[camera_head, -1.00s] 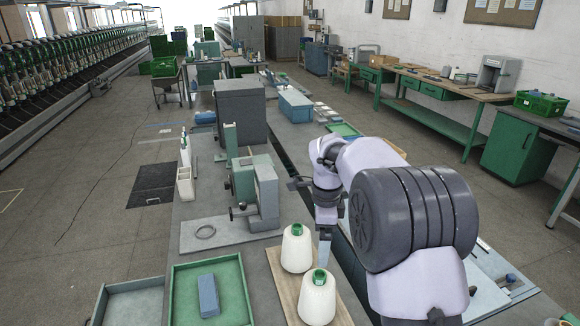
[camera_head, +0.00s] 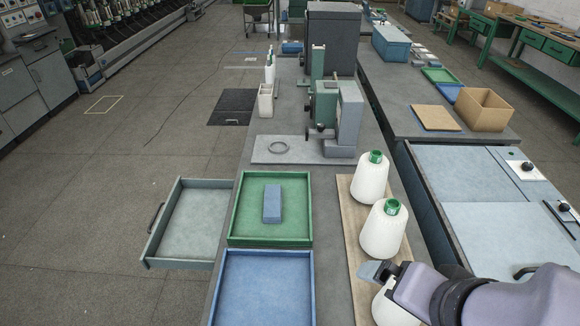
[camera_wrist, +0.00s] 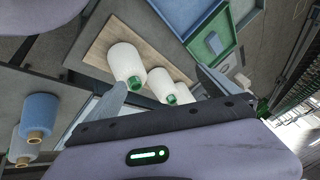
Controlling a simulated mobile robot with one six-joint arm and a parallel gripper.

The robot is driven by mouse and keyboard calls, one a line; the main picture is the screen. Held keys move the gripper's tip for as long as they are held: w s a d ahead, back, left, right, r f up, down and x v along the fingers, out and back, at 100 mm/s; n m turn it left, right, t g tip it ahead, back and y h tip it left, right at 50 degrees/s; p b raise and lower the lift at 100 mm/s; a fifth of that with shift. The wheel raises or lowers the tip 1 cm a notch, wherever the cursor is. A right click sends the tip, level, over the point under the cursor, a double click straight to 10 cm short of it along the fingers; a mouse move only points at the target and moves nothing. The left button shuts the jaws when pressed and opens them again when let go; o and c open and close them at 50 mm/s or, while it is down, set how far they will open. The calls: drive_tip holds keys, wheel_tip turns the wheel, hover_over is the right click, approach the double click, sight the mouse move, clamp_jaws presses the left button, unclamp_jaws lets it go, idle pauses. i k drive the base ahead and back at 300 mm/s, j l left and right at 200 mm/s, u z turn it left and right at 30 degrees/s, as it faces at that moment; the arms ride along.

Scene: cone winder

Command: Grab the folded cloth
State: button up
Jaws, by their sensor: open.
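The folded cloth (camera_head: 272,204) is a small blue rectangular block lying in the green tray (camera_head: 236,222), near its middle. In the wrist view the cloth (camera_wrist: 215,43) shows small, inside the green tray at the upper right. My gripper (camera_head: 378,270) is at the lower right of the head view, above the wooden board with the cones, to the right of and nearer than the cloth. In the wrist view my gripper (camera_wrist: 160,92) has its two fingers spread apart, with nothing held between them. White cones show beyond the fingers.
White yarn cones (camera_head: 372,178) with green tops stand on a wooden board (camera_head: 346,205) right of the tray. A blue tray (camera_head: 268,290) lies in front and an open drawer (camera_head: 190,222) juts out left. A grey-green device (camera_head: 337,118) stands behind.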

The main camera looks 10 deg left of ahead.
sight(273, 204)
drive_tip(key=k+j+z, duration=0.1)
drive_tip(key=j, duration=0.35)
drive_tip(key=k+j, duration=0.15)
drive_tip(key=j, duration=0.25)
drive_tip(key=k+j+z, duration=0.15)
drive_tip(key=j, duration=0.3)
drive_tip(key=k+j+z, duration=0.1)
drive_tip(key=j, duration=0.3)
drive_tip(key=k+j+z, duration=0.1)
drive_tip(key=k+j, duration=0.15)
drive_tip(key=j, duration=0.15)
drive_tip(key=i+j, duration=0.25)
drive_tip(key=j, duration=0.15)
drive_tip(key=i+j+z, duration=0.15)
drive_tip(key=i+j, duration=0.35)
drive_tip(key=j, duration=0.25)
drive_tip(key=i+j+z, duration=0.15)
drive_tip(key=j, duration=0.3)
drive_tip(key=i, duration=0.1)
